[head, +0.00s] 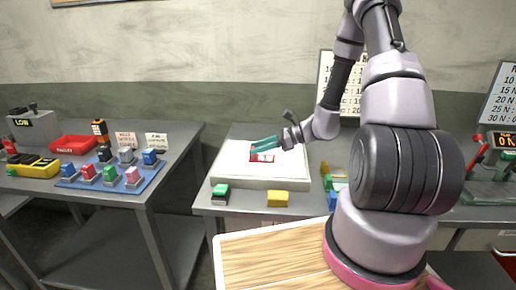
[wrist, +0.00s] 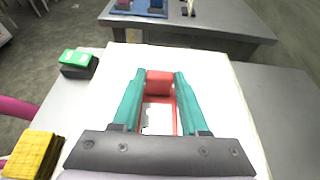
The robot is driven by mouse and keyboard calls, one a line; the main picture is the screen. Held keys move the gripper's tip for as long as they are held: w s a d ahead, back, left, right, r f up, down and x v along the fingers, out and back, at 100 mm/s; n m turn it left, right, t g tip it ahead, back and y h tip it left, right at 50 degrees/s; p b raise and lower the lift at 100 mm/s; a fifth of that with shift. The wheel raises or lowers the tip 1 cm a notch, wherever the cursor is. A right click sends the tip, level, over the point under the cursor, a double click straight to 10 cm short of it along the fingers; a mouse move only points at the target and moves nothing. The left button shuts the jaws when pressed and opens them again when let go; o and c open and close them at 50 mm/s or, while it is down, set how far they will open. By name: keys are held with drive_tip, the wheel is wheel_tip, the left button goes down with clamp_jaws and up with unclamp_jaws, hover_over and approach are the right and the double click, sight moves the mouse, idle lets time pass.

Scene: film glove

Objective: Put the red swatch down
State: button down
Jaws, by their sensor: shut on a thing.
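My gripper (head: 266,144) has teal fingers and is shut on the red swatch (head: 262,156). In the wrist view the red swatch (wrist: 159,83) sits between the two fingertips of my gripper (wrist: 160,84). A red-edged shape with a white middle shows behind it, between the fingers. The gripper and swatch are over the white board (head: 228,164), which also fills much of the wrist view (wrist: 215,90). I cannot tell whether the swatch touches the board.
A green-topped block (head: 220,192) and a yellow block (head: 278,198) stand at the table's front edge. On the left table are a blue tray (head: 112,184) with several coloured blocks, a red tray (head: 73,146) and a yellow device (head: 32,165). Bare board surrounds the gripper.

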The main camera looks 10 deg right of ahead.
drive_tip(key=shift+f, duration=0.15)
drive_tip(key=shift+c, duration=2.1)
unclamp_jaws()
